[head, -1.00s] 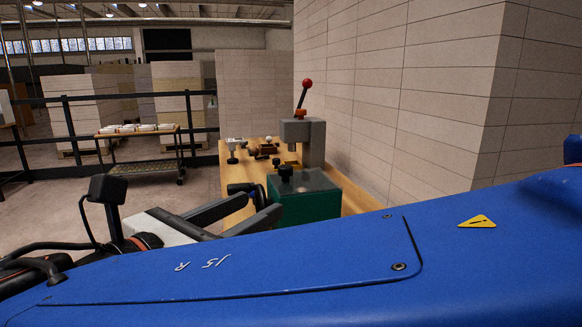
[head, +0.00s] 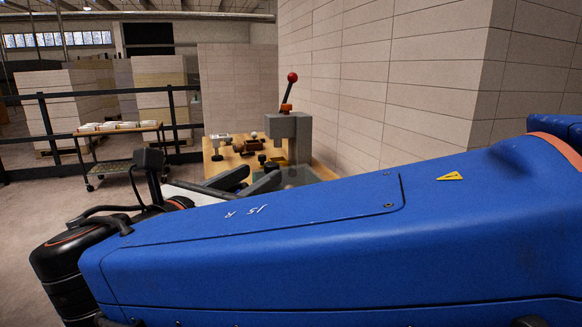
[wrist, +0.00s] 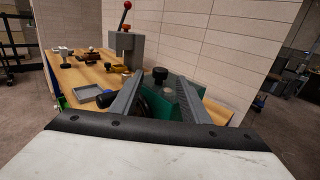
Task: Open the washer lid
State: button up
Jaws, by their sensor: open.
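The washer is a green box (wrist: 162,99) at the near end of the wooden bench, seen in the wrist view between and beyond my fingers. A black knob (wrist: 160,74) stands up at its far side. My gripper (wrist: 160,88) is open, with its two grey fingers apart and nothing held between them. In the head view my gripper (head: 247,180) is at the bench's near end, and my blue arm hides most of the washer. Whether a finger touches the lid, I cannot tell. The lid appears closed, but its edge is not clear.
A grey press (head: 288,138) with a red-ball lever stands on the bench (wrist: 72,76) behind the washer. A small grey tray (wrist: 92,94) lies left of the washer. A block wall (head: 350,90) rises along the right. A cart (head: 120,129) stands at the left on open floor.

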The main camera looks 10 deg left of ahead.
aim_at(267, 170)
jog(key=shift+x, duration=3.15)
grip_shut()
